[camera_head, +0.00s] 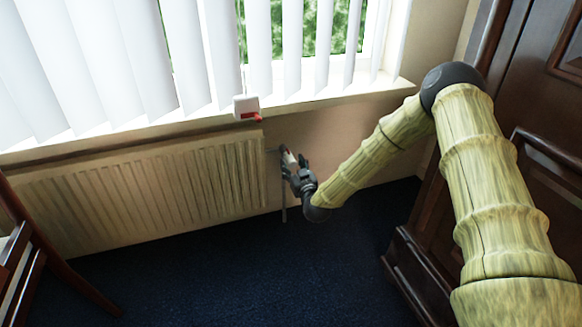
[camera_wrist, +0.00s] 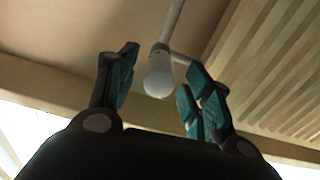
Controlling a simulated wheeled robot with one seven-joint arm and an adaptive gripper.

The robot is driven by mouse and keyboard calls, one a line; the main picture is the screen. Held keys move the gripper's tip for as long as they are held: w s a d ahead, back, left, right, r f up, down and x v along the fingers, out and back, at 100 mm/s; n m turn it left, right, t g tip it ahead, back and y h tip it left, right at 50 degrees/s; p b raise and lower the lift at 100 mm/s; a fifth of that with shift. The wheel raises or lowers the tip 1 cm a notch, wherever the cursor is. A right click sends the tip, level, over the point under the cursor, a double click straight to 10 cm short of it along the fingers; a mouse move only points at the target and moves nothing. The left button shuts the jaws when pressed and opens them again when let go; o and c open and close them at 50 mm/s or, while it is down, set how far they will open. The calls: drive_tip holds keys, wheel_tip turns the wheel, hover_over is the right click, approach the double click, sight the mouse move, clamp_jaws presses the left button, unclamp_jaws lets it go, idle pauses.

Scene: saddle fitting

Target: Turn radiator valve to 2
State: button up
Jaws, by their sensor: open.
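The radiator valve has a white rounded head (camera_wrist: 158,78) on a thin pipe, seen in the wrist view. In the head view the white valve head (camera_head: 289,158) is small, at the right end of the radiator (camera_head: 165,185), and partly hidden by my gripper. My gripper (camera_head: 292,168) is at the valve. In the wrist view my gripper (camera_wrist: 162,66) is open, with one teal-padded finger on each side of the valve head. A gap shows at the left finger; whether the right one touches cannot be told. No numbers on the valve are readable.
A white box with a red part (camera_head: 246,107) sits on the window sill (camera_head: 340,98) above the valve. A dark wooden cabinet (camera_head: 545,110) stands at the right, close to my arm. A wooden chair (camera_head: 35,250) is at the left. The blue carpet (camera_head: 240,270) is clear.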

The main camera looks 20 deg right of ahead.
drive_tip(key=shift+w, duration=1)
drive_tip(key=c, duration=1)
drive_tip(key=shift+c, duration=0.2)
drive_tip(key=m+p, duration=0.1)
drive_tip(key=m, duration=0.2)
drive_tip(key=shift+r, duration=0.1)
drive_tip(key=shift+m+p, duration=0.7)
drive_tip(key=shift+m, duration=1.6)
